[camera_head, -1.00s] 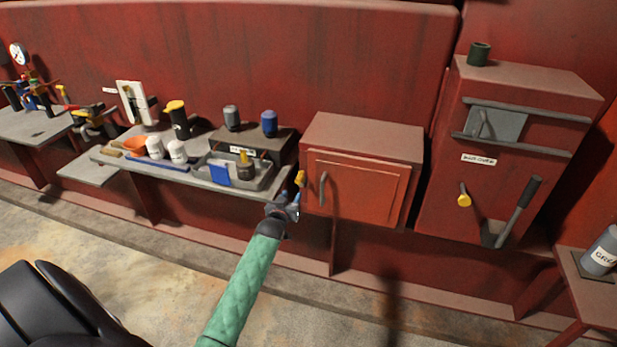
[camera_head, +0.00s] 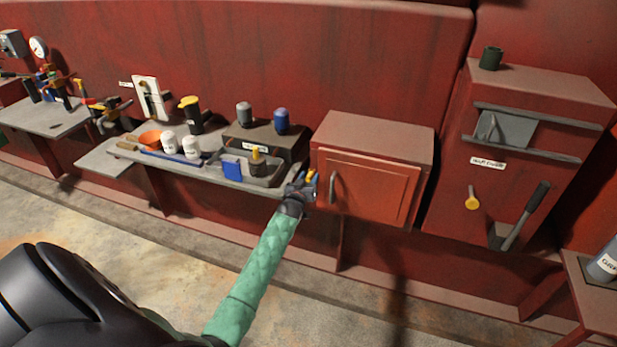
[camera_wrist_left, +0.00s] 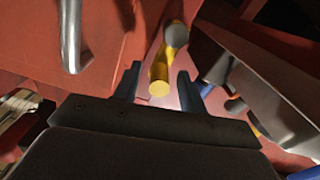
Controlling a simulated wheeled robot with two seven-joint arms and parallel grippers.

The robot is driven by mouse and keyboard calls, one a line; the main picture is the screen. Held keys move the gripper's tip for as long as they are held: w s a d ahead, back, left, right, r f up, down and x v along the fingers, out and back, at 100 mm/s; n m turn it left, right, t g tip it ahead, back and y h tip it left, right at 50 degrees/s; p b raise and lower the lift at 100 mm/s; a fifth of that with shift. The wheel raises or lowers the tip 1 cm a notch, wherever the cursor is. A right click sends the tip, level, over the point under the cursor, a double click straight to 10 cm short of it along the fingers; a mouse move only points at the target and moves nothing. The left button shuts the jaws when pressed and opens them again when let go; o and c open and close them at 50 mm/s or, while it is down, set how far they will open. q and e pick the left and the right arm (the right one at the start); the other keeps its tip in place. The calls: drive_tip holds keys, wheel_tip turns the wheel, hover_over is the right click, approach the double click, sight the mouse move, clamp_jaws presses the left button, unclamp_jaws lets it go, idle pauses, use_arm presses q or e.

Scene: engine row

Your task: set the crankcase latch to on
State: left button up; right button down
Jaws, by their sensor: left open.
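A small yellow-ended handle (camera_head: 311,176) shows beside the left side of the red cabinet, partly hidden by my left gripper (camera_head: 303,185). I cannot read a label that names it the crankcase latch, nor its setting. My right gripper is out of view.
The red cabinet (camera_head: 367,189) with a grey door handle (camera_head: 333,187) stands close right of the gripper. A shelf tray (camera_head: 271,182) is close left. A larger box (camera_head: 512,105) with a yellow knob (camera_head: 472,201) and black-gripped lever (camera_head: 525,216) is further right.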

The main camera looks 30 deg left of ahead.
use_arm(q)
drive_tip(key=shift+w, duration=0.1)
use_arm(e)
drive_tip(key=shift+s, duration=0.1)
use_arm(q)
drive_tip(key=shift+c, duration=0.3)
clamp_jaws()
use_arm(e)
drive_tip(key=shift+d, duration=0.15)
